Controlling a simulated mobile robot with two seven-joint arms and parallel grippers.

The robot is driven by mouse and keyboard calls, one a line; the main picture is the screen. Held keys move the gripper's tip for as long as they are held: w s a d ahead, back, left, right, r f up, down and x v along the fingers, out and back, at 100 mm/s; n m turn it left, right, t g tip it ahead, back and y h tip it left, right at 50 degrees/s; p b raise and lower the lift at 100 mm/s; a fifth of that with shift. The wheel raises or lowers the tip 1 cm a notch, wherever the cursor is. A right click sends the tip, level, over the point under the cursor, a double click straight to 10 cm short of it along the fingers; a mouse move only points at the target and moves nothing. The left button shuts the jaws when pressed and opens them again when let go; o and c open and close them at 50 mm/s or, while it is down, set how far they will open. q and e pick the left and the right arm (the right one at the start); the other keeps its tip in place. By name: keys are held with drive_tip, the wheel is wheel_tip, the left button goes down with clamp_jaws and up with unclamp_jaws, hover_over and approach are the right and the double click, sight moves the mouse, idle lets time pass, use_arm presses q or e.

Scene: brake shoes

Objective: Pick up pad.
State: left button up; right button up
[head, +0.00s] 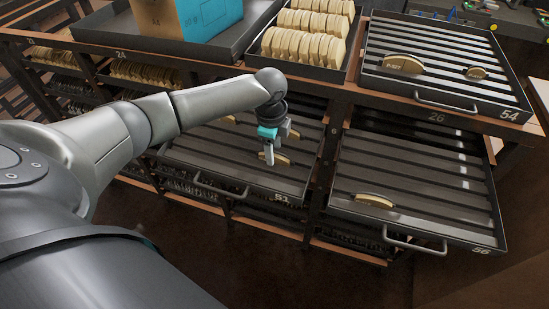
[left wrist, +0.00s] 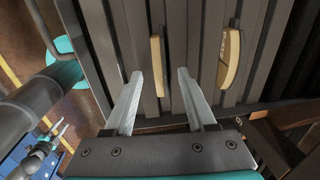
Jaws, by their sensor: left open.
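A tan curved pad (head: 280,159) stands in the dark slotted tray (head: 215,160) marked 51, right by my left gripper (head: 269,158). In the left wrist view a pad (left wrist: 157,62) appears between the two open, empty fingers of my left gripper (left wrist: 159,73). I cannot tell how deep the fingertips are relative to it. Another pad (left wrist: 229,62) stands in a slot to the right of the fingers. At the lower left of the left wrist view, a small pale shape (left wrist: 48,138) may be my right gripper; its state is unclear.
Tray 56 (head: 440,205) at right holds one pad (head: 374,201). Tray 54 (head: 450,75) above holds two pads. A tray of several upright pads (head: 300,45) and a blue and brown box (head: 190,15) stand on the rack's top. Wooden rack posts flank tray 51.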

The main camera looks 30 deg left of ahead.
use_arm(q)
drive_tip(key=shift+f, duration=0.15)
clamp_jaws()
idle(0.4)
idle(1.0)
